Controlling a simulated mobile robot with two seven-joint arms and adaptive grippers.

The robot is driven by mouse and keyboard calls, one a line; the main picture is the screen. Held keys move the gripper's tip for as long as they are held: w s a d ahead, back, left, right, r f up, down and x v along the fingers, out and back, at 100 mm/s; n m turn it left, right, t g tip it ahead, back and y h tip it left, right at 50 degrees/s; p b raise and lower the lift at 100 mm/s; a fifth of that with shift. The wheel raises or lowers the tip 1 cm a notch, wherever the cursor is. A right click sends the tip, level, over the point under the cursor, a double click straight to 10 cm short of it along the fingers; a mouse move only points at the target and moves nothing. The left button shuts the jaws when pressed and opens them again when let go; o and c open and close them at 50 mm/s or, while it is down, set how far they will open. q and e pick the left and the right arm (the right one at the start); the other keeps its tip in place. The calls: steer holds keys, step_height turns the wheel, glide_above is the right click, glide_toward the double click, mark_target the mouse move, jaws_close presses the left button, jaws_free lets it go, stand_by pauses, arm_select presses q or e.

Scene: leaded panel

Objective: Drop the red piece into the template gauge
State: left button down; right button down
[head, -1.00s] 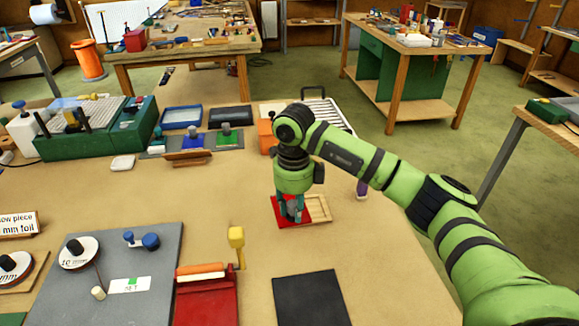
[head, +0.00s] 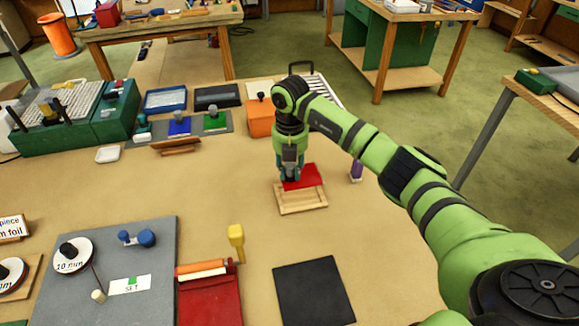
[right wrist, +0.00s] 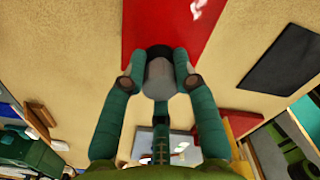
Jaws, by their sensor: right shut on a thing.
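The red piece (head: 306,177) is a flat red plate. My right gripper (head: 291,176) is shut on a grey, dark-topped knob that stands on it. In the right wrist view the two fingers (right wrist: 158,75) close on this knob, with the red piece (right wrist: 215,38) beyond. The template gauge (head: 302,208) is a pale wooden frame lying on the bench. In the head view the red piece overlaps the back part of the gauge and looks raised, turned relative to it. The exact gap is unclear. The left gripper is out of view.
A purple-topped item (head: 356,168) stands right of the gauge. A black mat (head: 313,290) lies in front, with a yellow-handled tool (head: 236,238) to the left. An orange block (head: 260,118) stands behind. The bench around the gauge is mostly clear.

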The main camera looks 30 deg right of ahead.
mark_target(290, 181)
step_height(290, 181, down, 5)
steer(key=b, duration=0.3)
steer(key=shift+f+b, duration=0.45)
stand_by(1.7)
steer(key=shift+f+b, duration=0.5)
steer(key=shift+f, duration=0.5)
steer(key=c, duration=0.9)
jaws_free()
steer(key=shift+r, duration=0.1)
